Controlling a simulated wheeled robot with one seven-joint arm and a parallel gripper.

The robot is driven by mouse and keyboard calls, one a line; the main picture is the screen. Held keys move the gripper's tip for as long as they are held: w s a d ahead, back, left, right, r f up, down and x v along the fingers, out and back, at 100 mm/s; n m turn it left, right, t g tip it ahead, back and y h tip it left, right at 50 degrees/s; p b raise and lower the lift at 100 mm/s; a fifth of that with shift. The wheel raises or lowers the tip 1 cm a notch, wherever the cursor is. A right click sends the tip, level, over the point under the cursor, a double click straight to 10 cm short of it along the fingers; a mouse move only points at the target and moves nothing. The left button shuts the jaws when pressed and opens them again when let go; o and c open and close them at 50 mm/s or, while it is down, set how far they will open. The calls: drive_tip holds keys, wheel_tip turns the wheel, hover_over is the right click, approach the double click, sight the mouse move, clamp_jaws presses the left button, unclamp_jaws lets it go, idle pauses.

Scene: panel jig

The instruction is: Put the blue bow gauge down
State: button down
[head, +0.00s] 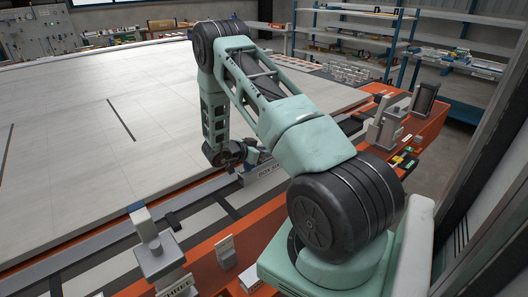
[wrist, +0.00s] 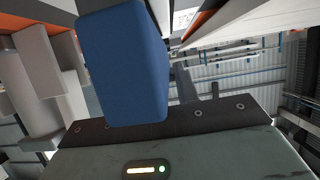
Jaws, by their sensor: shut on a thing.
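The blue bow gauge (wrist: 124,62) fills the upper left of the wrist view as a rounded blue block, right against my gripper. My gripper (head: 254,156) shows small and dark in the head view, low over the near edge of the large pale panel table, and is shut on the gauge. Whether the gauge touches a surface below cannot be told.
A grey block labelled "BOX BOW" (head: 266,173) stands beside my gripper. A grey stand (head: 157,251) is at the front left on the orange edge. The pale panel table (head: 90,125) is mostly clear. Fixtures (head: 387,122) stand on the orange ledge at right.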

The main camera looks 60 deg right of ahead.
drive_tip(key=shift+f, duration=0.25)
drive_tip(key=shift+f, duration=0.15)
drive_tip(key=c, duration=1.1)
unclamp_jaws()
drive_tip(key=shift+o, duration=0.2)
